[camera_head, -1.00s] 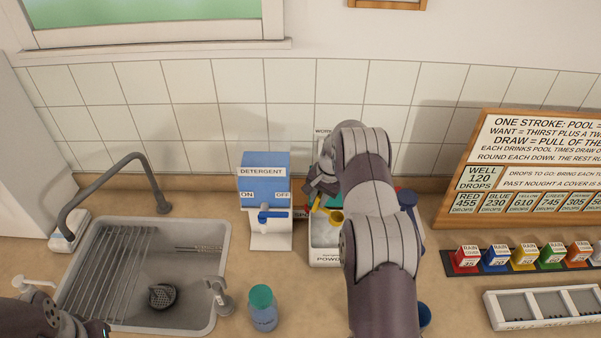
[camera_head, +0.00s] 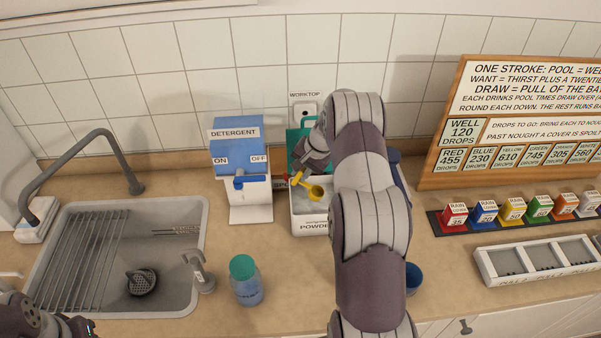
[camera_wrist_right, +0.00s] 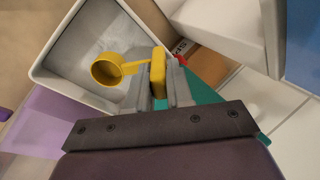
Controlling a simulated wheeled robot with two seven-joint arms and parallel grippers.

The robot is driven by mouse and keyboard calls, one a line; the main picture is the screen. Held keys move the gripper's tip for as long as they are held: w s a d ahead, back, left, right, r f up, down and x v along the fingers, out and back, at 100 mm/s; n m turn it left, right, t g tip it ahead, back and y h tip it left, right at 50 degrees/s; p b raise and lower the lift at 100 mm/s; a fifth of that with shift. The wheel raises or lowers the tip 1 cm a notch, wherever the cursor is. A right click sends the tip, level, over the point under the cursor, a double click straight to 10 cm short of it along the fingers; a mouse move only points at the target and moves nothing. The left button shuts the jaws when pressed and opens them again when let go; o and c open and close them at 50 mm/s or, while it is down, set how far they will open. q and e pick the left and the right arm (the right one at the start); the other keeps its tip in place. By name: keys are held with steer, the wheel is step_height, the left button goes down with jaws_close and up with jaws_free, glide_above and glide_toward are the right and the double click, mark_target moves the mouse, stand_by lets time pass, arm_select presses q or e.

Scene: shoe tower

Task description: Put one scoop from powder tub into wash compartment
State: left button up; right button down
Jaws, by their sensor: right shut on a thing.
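The powder tub (camera_head: 308,226) is a white open box on the worktop right of the detergent dispenser, with pale powder inside. It also fills the upper left of the right wrist view (camera_wrist_right: 50,78). My right gripper (camera_head: 298,178) is shut on the handle of a yellow scoop (camera_head: 316,192). In the right wrist view the jaws (camera_wrist_right: 158,85) grip the handle, and the scoop's round cup (camera_wrist_right: 106,69) is over the tub's opening. I cannot tell if the cup holds powder. My left gripper (camera_head: 80,328) is at the lower left corner, partly cut off.
The detergent dispenser (camera_head: 239,170) stands close left of the tub. A blue bottle with a green cap (camera_head: 245,280) stands in front. A sink (camera_head: 120,300) is at left. Coloured rain packets (camera_head: 510,212) and a white compartment tray (camera_head: 485,265) are at right.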

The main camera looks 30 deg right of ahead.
mark_target(306, 186)
step_height(306, 186, down, 4)
steer(key=shift+w+r+b, duration=0.15)
steer(key=shift+b, duration=0.95)
steer(key=shift+s+a+f+b, duration=0.1)
steer(key=shift+s+f+b, duration=0.25)
steer(key=shift+f+b, duration=0.3)
steer(key=shift+s+a+f+b, duration=0.1)
steer(key=shift+s+f+b, duration=0.2)
steer(key=shift+f+b, duration=0.25)
steer(key=shift+f, duration=0.45)
steer(key=shift+w+d+f+b, duration=0.3)
steer(key=shift+w+f+b, duration=0.2)
steer(key=shift+w+f, duration=0.25)
steer(key=shift+s+a+r, duration=0.15)
steer(key=shift+s+r, duration=0.1)
steer(key=shift+r, duration=0.2)
steer(key=shift+w, duration=0.15)
steer(key=shift+r, duration=0.15)
